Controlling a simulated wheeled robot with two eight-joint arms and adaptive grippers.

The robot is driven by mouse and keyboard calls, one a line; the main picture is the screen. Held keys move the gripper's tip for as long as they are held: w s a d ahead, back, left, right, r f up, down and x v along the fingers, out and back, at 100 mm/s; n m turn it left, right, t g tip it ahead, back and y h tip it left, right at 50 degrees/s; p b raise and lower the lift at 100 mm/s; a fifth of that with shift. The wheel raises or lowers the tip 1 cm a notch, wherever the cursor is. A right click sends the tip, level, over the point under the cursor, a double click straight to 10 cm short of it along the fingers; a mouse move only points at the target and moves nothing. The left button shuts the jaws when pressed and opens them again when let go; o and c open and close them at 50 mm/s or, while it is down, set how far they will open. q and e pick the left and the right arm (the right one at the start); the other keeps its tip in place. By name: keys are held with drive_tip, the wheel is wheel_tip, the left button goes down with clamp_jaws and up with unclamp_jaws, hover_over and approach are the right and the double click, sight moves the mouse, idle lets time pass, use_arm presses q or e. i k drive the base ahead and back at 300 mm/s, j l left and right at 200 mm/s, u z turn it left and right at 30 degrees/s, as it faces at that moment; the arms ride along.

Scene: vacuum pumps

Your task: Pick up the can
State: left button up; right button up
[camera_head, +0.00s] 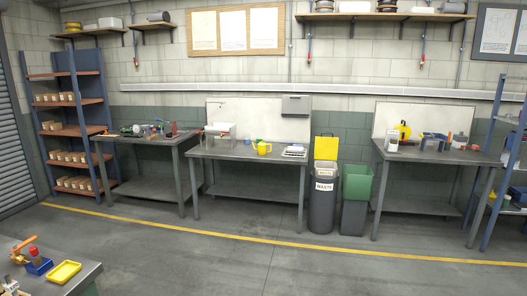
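A yellow can-like vessel (263,149), with what looks like a handle or spout at its side, stands upright on the middle workbench (230,153) across the room. Another yellow item (403,131) stands at the back of the right workbench (440,154); its exact shape is too small to tell. I cannot tell for certain which one is the can. Neither of my grippers is in view.
A near bench corner (75,287) at the lower left holds a yellow tray (64,272) and small tools. Waste bins (322,200) stand between the middle and right benches. Shelving (73,130) stands left. The grey floor with a yellow line (270,241) is clear.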

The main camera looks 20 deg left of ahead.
sight(261, 150)
drive_tip(key=i+j+u, duration=0.3)
drive_tip(key=i, duration=0.3)
drive_tip(key=i+j+u, duration=0.3)
drive_tip(key=i, duration=0.3)
drive_tip(key=i+l+u, duration=0.1)
drive_tip(key=i+u, duration=0.15)
drive_tip(key=i, duration=2.75)
drive_tip(key=i+j+z, duration=0.1)
drive_tip(key=i+z, duration=0.15)
drive_tip(key=i, duration=0.15)
drive_tip(key=i+j+z, duration=0.25)
drive_tip(key=i, duration=0.2)
drive_tip(key=i+j+z, duration=0.25)
drive_tip(key=i, duration=0.15)
drive_tip(key=i+j+z, duration=0.35)
drive_tip(key=z, duration=0.15)
drive_tip(key=i+j+z, duration=0.5)
